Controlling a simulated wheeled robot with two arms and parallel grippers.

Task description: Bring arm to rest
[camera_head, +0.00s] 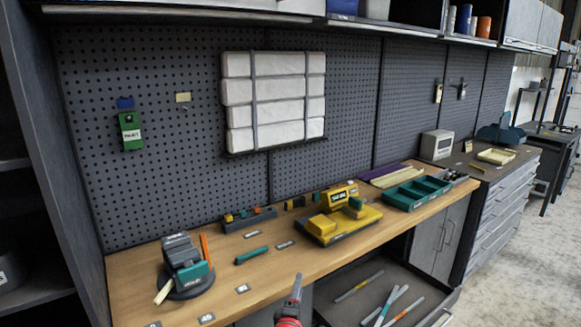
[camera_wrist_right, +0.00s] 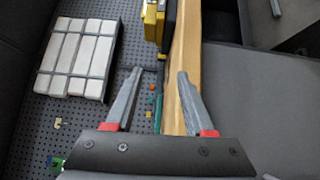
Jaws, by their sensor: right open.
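My right gripper (camera_head: 292,300) shows at the bottom middle of the head view, in front of the workbench's front edge. In the right wrist view my right gripper (camera_wrist_right: 157,95) has its two grey fingers wide apart with nothing between them. The wooden workbench (camera_head: 215,274) lies beyond it, and its edge (camera_wrist_right: 186,60) also runs behind the fingers in the wrist view. My left gripper is in neither view.
A yellow device (camera_head: 340,222), a teal tray (camera_head: 417,193) and a grey-teal device on a round base (camera_head: 184,268) stand on the bench. An open drawer (camera_head: 350,312) with several rods juts out below. A white block panel (camera_head: 275,100) hangs on the pegboard.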

